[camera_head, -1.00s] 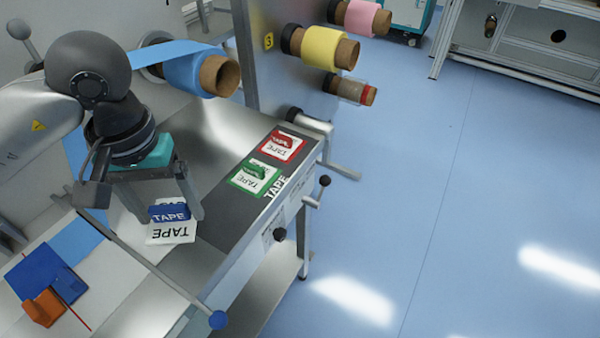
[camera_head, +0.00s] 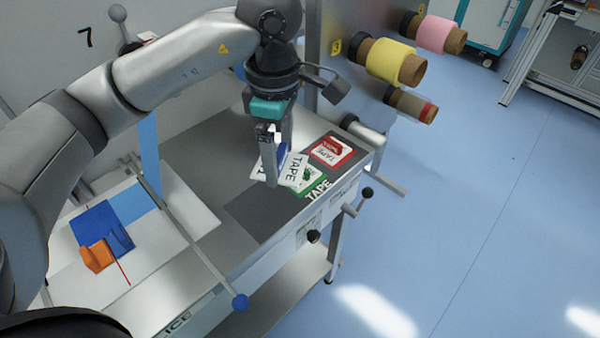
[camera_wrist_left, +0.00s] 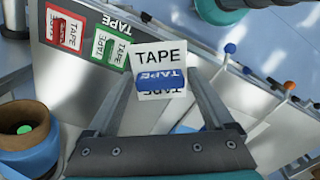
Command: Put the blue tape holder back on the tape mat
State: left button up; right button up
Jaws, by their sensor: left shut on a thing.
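The blue tape holder (camera_head: 282,151), with a white plate lettered TAPE (camera_head: 295,168), is between the fingers of my left gripper (camera_head: 280,168). In the left wrist view the holder (camera_wrist_left: 160,82) sits between both fingers (camera_wrist_left: 163,92), its plate reaching past them. The gripper is shut on it. In the head view it hangs over the dark grey tape mat (camera_head: 255,213) and partly covers the green tape holder (camera_head: 309,176). The red tape holder (camera_head: 331,151) lies behind that, on the mat. My right gripper is not in view.
Yellow (camera_head: 392,62) and pink (camera_head: 440,34) tape rolls stick out from a metal panel behind the mat. A rod with a blue knob (camera_head: 240,302) crosses the table left of the mat. Blue and orange pieces (camera_head: 98,256) lie further left. The mat's near part is bare.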

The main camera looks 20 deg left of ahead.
aim_at(271, 198)
pick_arm(q)
jog(key=n, duration=0.3)
jog(key=r+n, duration=0.1)
jog(key=shift+w+a, duration=0.4)
jog(key=n, duration=0.4)
jog(key=shift+w+a+r+n+p, duration=0.25)
jog(key=shift+w+a+n+p, duration=0.05)
jog(key=shift+p, duration=0.1)
jog(key=n, duration=0.4)
jog(key=a+r+n, duration=0.1)
jog(key=n, duration=0.1)
jog(key=shift+w+p, duration=0.3)
jog(key=shift+w, duration=0.1)
jog(key=n, duration=0.4)
jog(key=shift+w+a+r, duration=0.3)
jog(key=shift+a, duration=0.05)
jog(key=f+n, duration=0.3)
jog(key=f, duration=0.3)
jog(key=a+f+n, duration=0.1)
jog(key=f+n, duration=0.3)
jog(key=f, duration=0.2)
jog(key=w+a+f+n+b, duration=0.1)
jog(key=f+n, duration=0.3)
jog(key=f, duration=0.2)
jog(key=shift+w+f, duration=0.1)
jog(key=shift+f, duration=0.1)
